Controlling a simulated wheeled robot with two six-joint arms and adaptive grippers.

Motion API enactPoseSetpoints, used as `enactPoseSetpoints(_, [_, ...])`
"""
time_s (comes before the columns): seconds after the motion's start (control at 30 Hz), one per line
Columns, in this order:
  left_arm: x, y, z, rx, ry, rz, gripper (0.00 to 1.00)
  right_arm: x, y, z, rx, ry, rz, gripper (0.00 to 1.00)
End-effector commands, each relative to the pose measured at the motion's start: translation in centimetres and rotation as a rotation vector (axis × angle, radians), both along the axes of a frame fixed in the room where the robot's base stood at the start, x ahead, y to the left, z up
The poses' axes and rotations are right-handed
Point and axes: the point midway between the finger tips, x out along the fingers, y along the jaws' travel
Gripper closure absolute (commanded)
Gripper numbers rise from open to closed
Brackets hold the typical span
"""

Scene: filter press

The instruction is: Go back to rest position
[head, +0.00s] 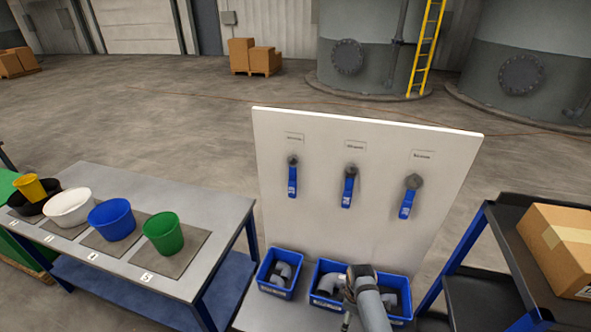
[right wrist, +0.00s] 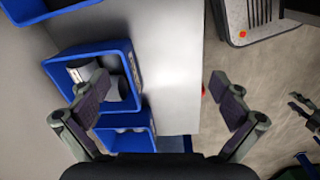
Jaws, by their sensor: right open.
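My right gripper (right wrist: 165,94) is open and empty in the right wrist view, its two fingers spread wide over the bin and table edge. In the head view, a grey arm link of mine (head: 371,305) stands over the larger blue bin; its fingers cannot be made out there. Dark finger-like parts, seemingly my left gripper (right wrist: 302,110), show at the right edge of the right wrist view, too cut off to judge. My left arm does not show in the head view.
Blue bins with grey pipe fittings (head: 282,275) stand below a white panel (head: 330,215) with three blue-handled valves (head: 347,187). A table (head: 215,192) with coloured buckets (head: 112,219) is left. A dark shelf (head: 503,225) with a carton (head: 556,248) is right.

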Motion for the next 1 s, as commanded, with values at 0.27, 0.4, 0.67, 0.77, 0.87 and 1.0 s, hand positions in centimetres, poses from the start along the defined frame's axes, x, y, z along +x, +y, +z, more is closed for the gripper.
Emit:
enactPoseSetpoints(0.27, [-0.5,0.0,-0.1,0.0,0.009,0.001,0.6,-3.7,-3.6,2.1,-0.009,-0.07,-0.286,0.0])
enactPoseSetpoints(0.4, [-1.8,0.0,-0.2,0.001,0.029,0.001,0.6,-6.5,-5.3,4.4,-0.003,-0.123,-0.466,0.0])
enactPoseSetpoints(0.67, [-2.2,0.0,-0.2,0.001,0.035,0.002,0.6,-11.7,-7.1,10.0,0.033,-0.217,-0.753,0.0])
enactPoseSetpoints(0.77, [-1.7,0.0,-0.2,0.001,0.028,0.001,0.6,-13.4,-7.2,12.0,0.052,-0.243,-0.832,0.0])
enactPoseSetpoints(0.87, [-1.2,0.0,-0.1,0.001,0.02,0.001,0.6,-14.8,-7.2,13.9,0.075,-0.265,-0.899,0.0])
enactPoseSetpoints(1.0, [-1.0,0.0,-0.1,0.0,0.016,0.0,0.6,-16.5,-7.0,16.4,0.104,-0.289,-0.975,0.0])
